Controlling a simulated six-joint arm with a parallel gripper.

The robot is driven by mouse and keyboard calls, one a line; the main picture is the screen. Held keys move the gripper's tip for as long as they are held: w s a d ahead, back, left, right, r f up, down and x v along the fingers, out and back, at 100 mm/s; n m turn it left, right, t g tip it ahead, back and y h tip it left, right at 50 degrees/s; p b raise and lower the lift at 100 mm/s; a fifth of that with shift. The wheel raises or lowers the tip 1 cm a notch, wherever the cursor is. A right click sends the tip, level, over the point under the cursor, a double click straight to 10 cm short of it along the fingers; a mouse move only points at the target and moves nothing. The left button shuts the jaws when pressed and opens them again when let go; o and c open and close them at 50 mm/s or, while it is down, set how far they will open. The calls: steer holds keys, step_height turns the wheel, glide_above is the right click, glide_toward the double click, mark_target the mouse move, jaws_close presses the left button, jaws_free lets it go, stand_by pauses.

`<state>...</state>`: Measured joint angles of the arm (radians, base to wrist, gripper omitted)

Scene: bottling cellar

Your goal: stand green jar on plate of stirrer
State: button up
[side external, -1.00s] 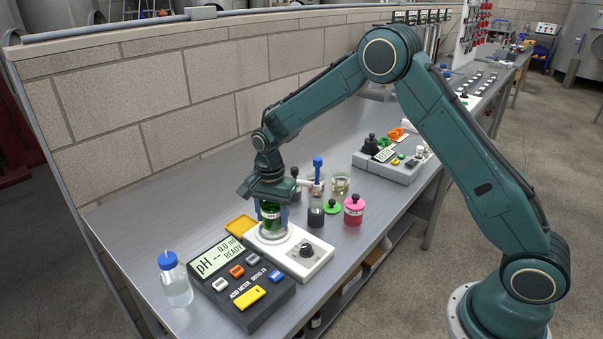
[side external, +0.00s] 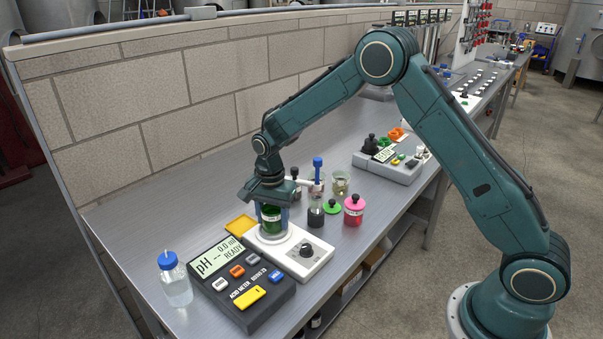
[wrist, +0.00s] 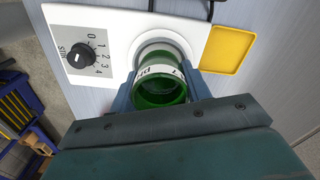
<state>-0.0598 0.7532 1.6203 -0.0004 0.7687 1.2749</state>
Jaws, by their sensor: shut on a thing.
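The green jar (side external: 271,219) with a white label is at the round plate (side external: 260,237) of the white stirrer (side external: 312,262). My gripper (side external: 270,212) is shut on the jar from above, one finger on each side. In the wrist view the open-topped jar (wrist: 160,92) is between the fingers, over the stirrer's pale round plate (wrist: 180,40). The jar looks upright. I cannot tell whether its base touches the plate. The stirrer's dial (wrist: 80,58) is beside the plate.
A yellow tray (side external: 240,225) lies next to the stirrer. The pH meter (side external: 240,285) and a blue-capped bottle (side external: 174,280) stand in front.

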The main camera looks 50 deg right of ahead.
steer(key=shift+f, duration=0.4)
stand_by(1.3)
steer(key=o, duration=1.6)
steer(key=shift+o, duration=0.2)
steer(key=shift+r, duration=0.1)
steer(key=shift+r, duration=2.9)
steer(key=shift+r, duration=0.1)
